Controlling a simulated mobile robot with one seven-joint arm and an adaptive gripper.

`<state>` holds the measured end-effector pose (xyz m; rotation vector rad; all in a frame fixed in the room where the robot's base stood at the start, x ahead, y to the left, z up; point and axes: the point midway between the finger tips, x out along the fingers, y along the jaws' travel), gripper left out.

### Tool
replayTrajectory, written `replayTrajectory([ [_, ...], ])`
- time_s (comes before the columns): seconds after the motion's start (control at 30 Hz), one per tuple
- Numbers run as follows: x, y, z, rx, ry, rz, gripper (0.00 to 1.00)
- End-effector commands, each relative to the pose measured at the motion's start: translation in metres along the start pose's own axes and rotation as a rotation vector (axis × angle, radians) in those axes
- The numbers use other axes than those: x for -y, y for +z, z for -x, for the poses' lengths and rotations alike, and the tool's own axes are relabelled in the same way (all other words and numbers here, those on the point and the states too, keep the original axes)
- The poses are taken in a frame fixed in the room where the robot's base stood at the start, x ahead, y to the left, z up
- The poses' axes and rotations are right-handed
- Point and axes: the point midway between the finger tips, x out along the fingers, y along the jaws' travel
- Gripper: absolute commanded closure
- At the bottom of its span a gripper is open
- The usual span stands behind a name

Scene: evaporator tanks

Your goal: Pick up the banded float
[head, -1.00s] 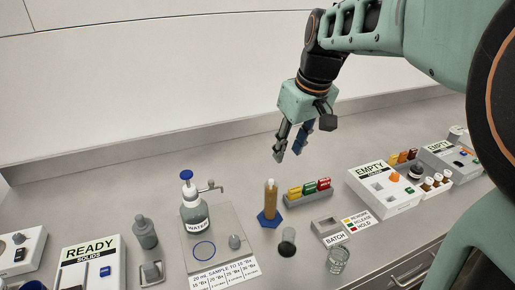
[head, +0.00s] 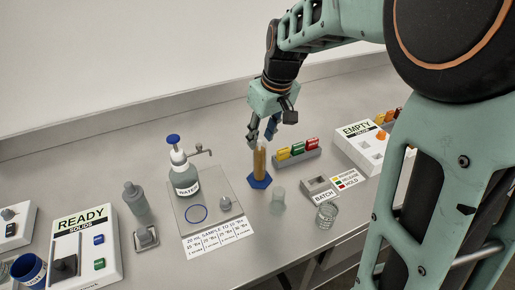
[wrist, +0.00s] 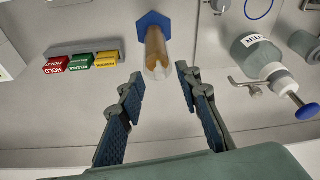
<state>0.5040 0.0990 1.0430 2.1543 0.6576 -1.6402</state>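A tall, narrow cylinder (head: 259,160) of amber liquid stands upright on a blue hexagonal foot (head: 260,181). In the wrist view the cylinder (wrist: 156,45) points its mouth toward me, with a pale shape at its top; I cannot clearly make out a banded float there. My gripper (head: 261,138) is above and just behind the cylinder in the head view. In the wrist view my gripper (wrist: 160,80) is open and empty, its two fingers apart on either side of the cylinder's mouth and short of it.
A rack of yellow, green and red tags (head: 298,149) stands right of the cylinder. The water bottle (head: 185,175) stands to its left, with a spout reaching toward it. Two clear glasses (head: 278,201) (head: 327,214) stand in front. The bench behind is clear.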

Motion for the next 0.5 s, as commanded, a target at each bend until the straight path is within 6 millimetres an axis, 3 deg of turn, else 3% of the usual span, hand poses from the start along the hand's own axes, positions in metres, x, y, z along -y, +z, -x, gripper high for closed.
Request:
replayTrajectory([
  [0.3,0.0003,-0.0001,-0.0066,-0.001,0.0,0.0,0.69],
  [0.5,0.0002,-0.0001,-0.0065,-0.001,0.0,0.0,0.91],
])
